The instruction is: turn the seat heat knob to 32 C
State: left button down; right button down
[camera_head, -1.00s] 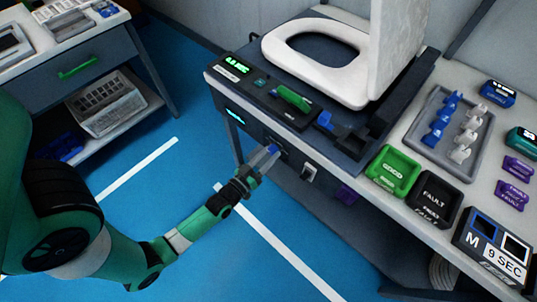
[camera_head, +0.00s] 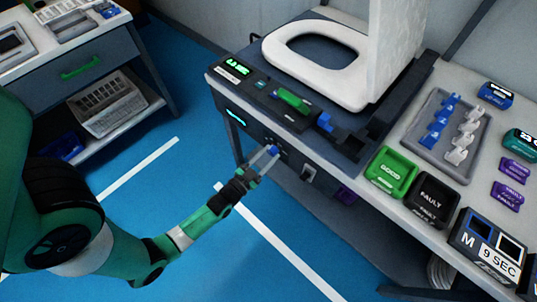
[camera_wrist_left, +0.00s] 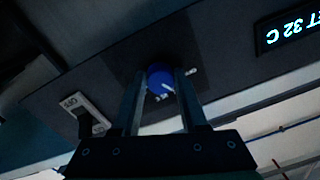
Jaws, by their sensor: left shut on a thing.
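The blue seat heat knob (camera_wrist_left: 160,78) sits on the dark front panel, with a white pointer line on its face. My left gripper (camera_wrist_left: 160,85) is shut on the knob, one finger on each side. In the head view my left gripper (camera_head: 268,154) reaches the blue knob (camera_head: 273,150) on the bench front. A lit display (camera_wrist_left: 288,30), upside down in the wrist view and cut off at the edge, reads "32 C". The scale marks around the knob are partly hidden by the fingers. My right gripper is not in view.
A rocker switch marked OFF (camera_wrist_left: 85,115) is beside the knob; it also shows in the head view (camera_head: 308,173). Above are the bench top, a white toilet seat (camera_head: 318,50), and green (camera_head: 391,172) and black FAULT (camera_head: 433,198) trays. The floor before the bench is clear.

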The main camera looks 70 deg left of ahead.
pick_arm(q)
jog(key=shift+m, duration=1)
jog(key=shift+c, duration=2.2)
grip_release()
jog(key=shift+s, duration=0.1)
jog(key=shift+s+d, duration=0.1)
jog(key=shift+s, duration=0.15)
jog(key=p+v, duration=0.2)
jog(key=v, duration=0.9)
jog(key=shift+p, duration=0.35)
